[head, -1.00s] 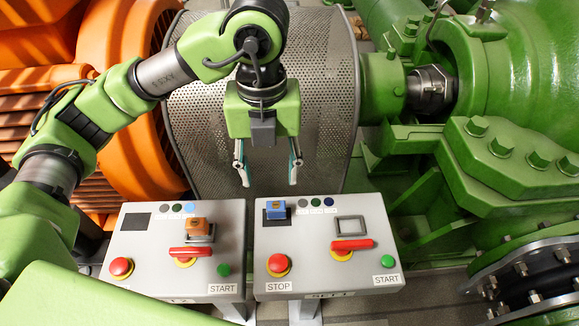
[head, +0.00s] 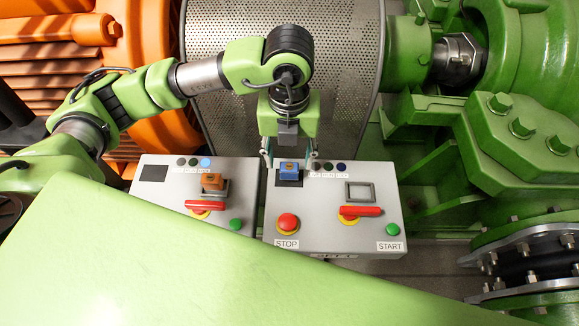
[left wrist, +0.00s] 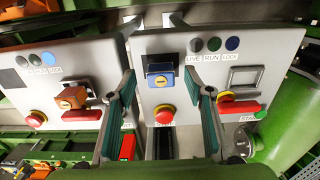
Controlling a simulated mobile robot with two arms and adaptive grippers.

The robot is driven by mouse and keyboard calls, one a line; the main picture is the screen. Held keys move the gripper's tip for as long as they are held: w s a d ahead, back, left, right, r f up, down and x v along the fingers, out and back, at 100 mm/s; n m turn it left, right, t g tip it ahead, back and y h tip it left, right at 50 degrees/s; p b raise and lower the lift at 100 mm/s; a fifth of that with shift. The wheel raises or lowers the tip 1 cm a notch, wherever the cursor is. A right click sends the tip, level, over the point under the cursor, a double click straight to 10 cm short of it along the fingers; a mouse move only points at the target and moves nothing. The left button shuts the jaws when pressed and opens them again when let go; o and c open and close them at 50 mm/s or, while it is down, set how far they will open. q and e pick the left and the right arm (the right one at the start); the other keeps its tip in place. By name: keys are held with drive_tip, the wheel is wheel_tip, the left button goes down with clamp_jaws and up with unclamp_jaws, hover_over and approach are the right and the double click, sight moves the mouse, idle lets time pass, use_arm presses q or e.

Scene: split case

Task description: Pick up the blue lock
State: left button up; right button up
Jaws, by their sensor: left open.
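The blue lock (head: 289,172) sits on a dark square at the upper left of the right control panel (head: 335,235). In the left wrist view the blue lock (left wrist: 161,74) shows between the two fingers, with a yellow-orange front. My left gripper (head: 290,160) is open and empty, pointing down at the back edge of the right panel, with one finger to each side of the lock. Whether a finger touches the lock cannot be told. My right gripper is not in view.
The left panel (head: 155,210) carries an orange lock (head: 212,182) and a red handle (head: 205,205). On the right panel are a red stop button (head: 287,222), a red handle (head: 360,211) and a green start button (head: 392,229). A perforated guard (head: 350,100) stands behind.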

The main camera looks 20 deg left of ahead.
sight(289, 164)
use_arm(q)
drive_tip(key=shift+s+f+p, duration=0.25)
drive_tip(key=shift+f+p, duration=0.2)
drive_tip(key=shift+f, duration=0.75)
drive_tip(key=shift+d+f, duration=0.1)
drive_tip(key=shift+f, duration=0.5)
drive_tip(key=c, duration=1.2)
drive_tip(key=shift+c, duration=0.2)
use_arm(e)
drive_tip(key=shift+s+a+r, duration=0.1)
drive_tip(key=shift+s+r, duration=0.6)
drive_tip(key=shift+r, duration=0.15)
use_arm(q)
drive_tip(key=shift+w+r, duration=0.1)
drive_tip(key=shift+r, duration=0.05)
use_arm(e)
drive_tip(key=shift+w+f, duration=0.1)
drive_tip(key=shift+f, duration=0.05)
